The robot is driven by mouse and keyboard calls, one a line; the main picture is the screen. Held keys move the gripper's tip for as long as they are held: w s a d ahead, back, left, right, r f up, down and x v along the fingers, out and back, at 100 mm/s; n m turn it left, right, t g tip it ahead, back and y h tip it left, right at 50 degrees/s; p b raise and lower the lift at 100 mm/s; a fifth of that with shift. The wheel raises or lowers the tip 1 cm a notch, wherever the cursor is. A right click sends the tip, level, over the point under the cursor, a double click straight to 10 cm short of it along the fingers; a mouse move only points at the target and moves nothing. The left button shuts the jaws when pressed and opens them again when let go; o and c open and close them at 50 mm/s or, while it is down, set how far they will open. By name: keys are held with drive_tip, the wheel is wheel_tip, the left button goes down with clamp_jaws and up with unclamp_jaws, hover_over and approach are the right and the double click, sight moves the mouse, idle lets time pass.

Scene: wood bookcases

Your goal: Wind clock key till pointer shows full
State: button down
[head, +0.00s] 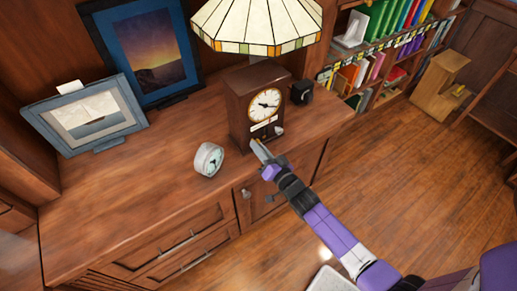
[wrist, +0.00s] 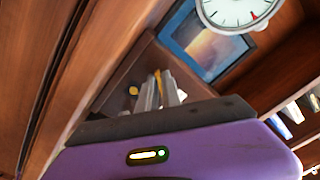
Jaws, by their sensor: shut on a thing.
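A dark wooden mantel clock (head: 244,112) with a cream dial (head: 264,105) stands upright on the cabinet top. A small light label sits below its dial. My gripper (head: 259,149) is at the clock's lower front. Its fingers (wrist: 165,92) are shut on a small yellowish piece that looks like the clock key (wrist: 158,78), mostly hidden between them. A round white gauge (head: 208,160) stands to the left of the clock. In the wrist view its dial (wrist: 232,12) shows a dark pointer and a red mark, cut off at the top.
A stained-glass lamp (head: 258,25) rises behind the clock. A small black object (head: 301,92) stands right of it. Two framed pictures, one grey-blue (head: 85,112) and one blue (head: 145,45), stand at left. The cabinet top (head: 130,195) is clear in front of them.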

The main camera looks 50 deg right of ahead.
drive_tip(key=m+b, duration=0.2)
drive_tip(key=m, duration=0.3)
drive_tip(key=shift+f, duration=0.1)
drive_tip(key=shift+m, duration=0.3)
idle(0.4)
drive_tip(key=c, duration=1.6)
unclamp_jaws()
drive_tip(key=v, duration=0.7)
drive_tip(key=shift+s+a+b, duration=0.15)
drive_tip(key=shift+s+b, duration=0.25)
